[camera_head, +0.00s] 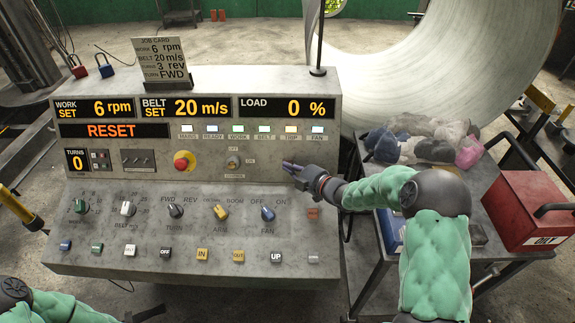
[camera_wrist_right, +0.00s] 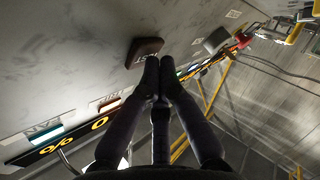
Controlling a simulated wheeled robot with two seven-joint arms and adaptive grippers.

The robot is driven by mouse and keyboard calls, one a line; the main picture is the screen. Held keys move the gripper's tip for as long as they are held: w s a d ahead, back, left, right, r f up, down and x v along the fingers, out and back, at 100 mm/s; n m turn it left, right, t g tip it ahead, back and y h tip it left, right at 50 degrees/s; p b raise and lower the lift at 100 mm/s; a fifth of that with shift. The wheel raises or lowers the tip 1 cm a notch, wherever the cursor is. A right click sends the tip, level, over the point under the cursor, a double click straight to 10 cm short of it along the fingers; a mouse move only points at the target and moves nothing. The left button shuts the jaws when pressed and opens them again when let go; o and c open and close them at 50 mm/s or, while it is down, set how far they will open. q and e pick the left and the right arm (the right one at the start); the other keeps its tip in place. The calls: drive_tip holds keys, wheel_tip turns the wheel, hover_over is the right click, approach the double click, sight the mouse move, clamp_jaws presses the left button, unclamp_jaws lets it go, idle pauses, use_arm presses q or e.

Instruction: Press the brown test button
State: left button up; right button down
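The brown test button (camera_head: 313,213) is at the right end of the sloped console panel (camera_head: 180,230). It also shows in the right wrist view as a brown block (camera_wrist_right: 143,50), just beyond my fingertips. My right gripper (camera_head: 288,166) reaches over the console from the right, above the button in the head picture. In the right wrist view its fingers (camera_wrist_right: 158,65) are together and empty, their tips close beside the button's lower right edge. I cannot tell whether they touch it. My left gripper (camera_head: 146,313) is partly cut off at the bottom edge of the head view.
A red emergency knob (camera_head: 184,161), several rotary knobs and a row of push buttons fill the console. The display reads RESET (camera_head: 112,130). A cart with rags (camera_head: 430,140) and a red box (camera_head: 528,205) stands right.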

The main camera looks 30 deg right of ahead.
drive_tip(key=shift+s, duration=0.1)
drive_tip(key=shift+s+a+r, duration=0.4)
drive_tip(key=shift+s, duration=0.2)
drive_tip(key=shift+p, duration=0.3)
drive_tip(key=s, duration=0.1)
drive_tip(key=s+a+r+p, duration=0.1)
drive_tip(key=s+a+r, duration=0.1)
drive_tip(key=shift+s+a+r+p, duration=0.1)
drive_tip(key=shift+s+a+p, duration=0.1)
drive_tip(key=shift+s+p, duration=0.15)
idle(0.8)
